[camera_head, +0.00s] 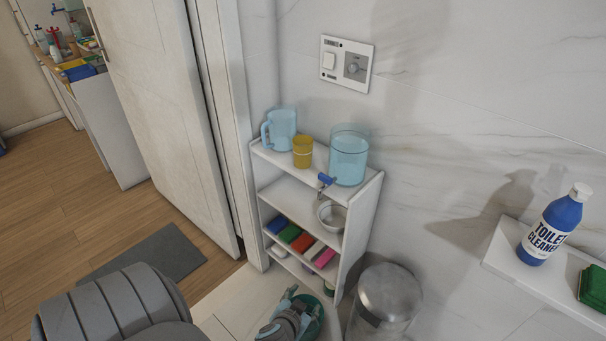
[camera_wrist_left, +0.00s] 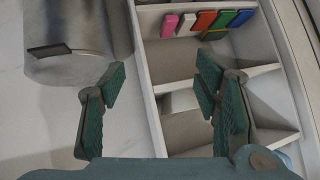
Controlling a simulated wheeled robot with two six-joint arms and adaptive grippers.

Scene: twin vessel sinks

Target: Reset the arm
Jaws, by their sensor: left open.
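My left gripper (camera_head: 300,308) shows at the bottom of the head view, low in front of the white shelf unit (camera_head: 372,205). In the left wrist view its two teal-padded fingers (camera_wrist_left: 163,75) stand wide apart with nothing between them. The shelf unit's lower compartments lie beyond the fingers in that view. My grey left arm comes in from the lower left. My right gripper is in neither view.
A metal bin (camera_head: 390,292) stands right of the shelf unit. The shelf holds a blue pitcher (camera_head: 281,130), yellow cup (camera_head: 303,152), clear blue container (camera_head: 348,158), bowl (camera_head: 332,215) and coloured blocks (camera_head: 302,242). A toilet cleaner bottle (camera_head: 552,228) stands on a ledge at right.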

